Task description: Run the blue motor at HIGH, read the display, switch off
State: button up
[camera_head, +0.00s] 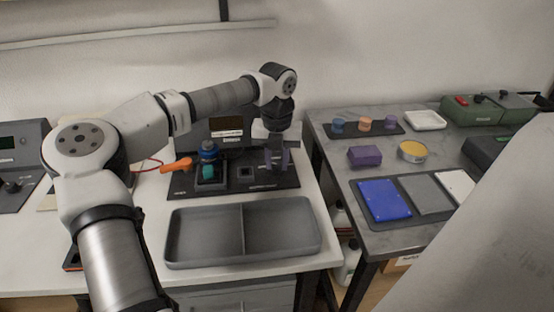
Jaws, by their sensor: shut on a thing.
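The blue motor (208,150) stands in a holder at the left part of a dark test board (182,186). A teal part (208,172) shows on the front of that holder. A dark display box with a lit, brownish screen (226,124) stands behind the board; its text is too small to read. My gripper (276,166) points down over the right part of the board, to the right of the motor. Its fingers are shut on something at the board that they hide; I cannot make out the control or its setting.
An orange-handled tool (176,164) lies left of the motor. An empty grey two-part tray (205,257) lies in front of the board. The grey side table (341,164) at right holds colored parts, a blue plate (384,200) and a green case (470,115).

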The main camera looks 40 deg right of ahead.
aim_at(277, 164)
jog(key=o, duration=1)
jog(key=shift+r, duration=0.1)
notch_tip(277, 164, up, 14)
jog(key=shift+f, duration=0.15)
dwell(0.3)
